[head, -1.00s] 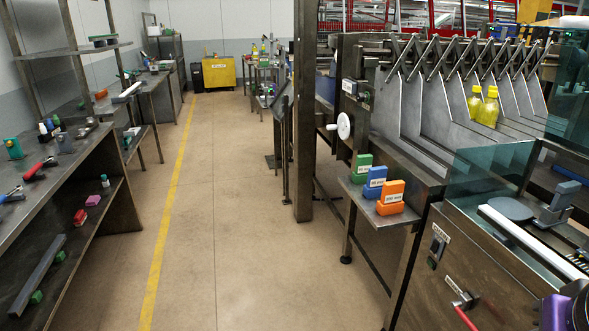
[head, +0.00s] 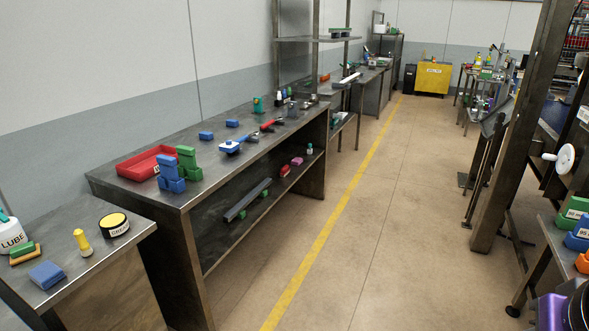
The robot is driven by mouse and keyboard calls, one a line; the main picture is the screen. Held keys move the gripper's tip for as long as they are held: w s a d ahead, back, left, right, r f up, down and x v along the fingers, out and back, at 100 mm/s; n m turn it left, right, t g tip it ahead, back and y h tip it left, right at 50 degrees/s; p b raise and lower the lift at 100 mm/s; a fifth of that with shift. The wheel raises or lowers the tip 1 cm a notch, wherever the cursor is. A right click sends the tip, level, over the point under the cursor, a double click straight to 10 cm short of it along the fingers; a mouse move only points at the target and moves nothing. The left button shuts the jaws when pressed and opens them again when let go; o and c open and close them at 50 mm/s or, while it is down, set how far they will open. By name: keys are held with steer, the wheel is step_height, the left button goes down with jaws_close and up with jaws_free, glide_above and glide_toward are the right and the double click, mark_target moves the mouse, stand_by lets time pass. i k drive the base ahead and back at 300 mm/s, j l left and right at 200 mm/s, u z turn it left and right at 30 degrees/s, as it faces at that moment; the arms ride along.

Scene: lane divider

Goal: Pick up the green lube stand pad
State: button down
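A small green pad (head: 22,249) lies at the left edge of the head view, on the near bench, just in front of a white bottle labelled LUBE (head: 10,232). An orange-yellow pad (head: 27,257) shows right below the green one; they look stacked. A blue pad (head: 46,275) lies apart, nearer the bench's front. My gripper's fingers do not show; only a purple and black part of my arm is at the bottom right corner, far from the pads.
A yellow plunger-like object (head: 82,242) and a round yellow-topped tin (head: 114,225) stand on the near bench (head: 95,268). A longer bench with a red tray (head: 146,163) and green and blue blocks stands behind. The floor (head: 350,230) beside the yellow line is clear.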

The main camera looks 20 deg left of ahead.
mark_target(24, 252)
steer(key=u, duration=2.6)
steer(key=i+l+u, duration=0.1)
steer(key=i, duration=0.3)
steer(key=i+l+u, duration=0.1)
steer(key=i, duration=0.35)
steer(key=i+l+u, duration=0.1)
steer(key=i, duration=0.3)
steer(key=l, duration=0.1)
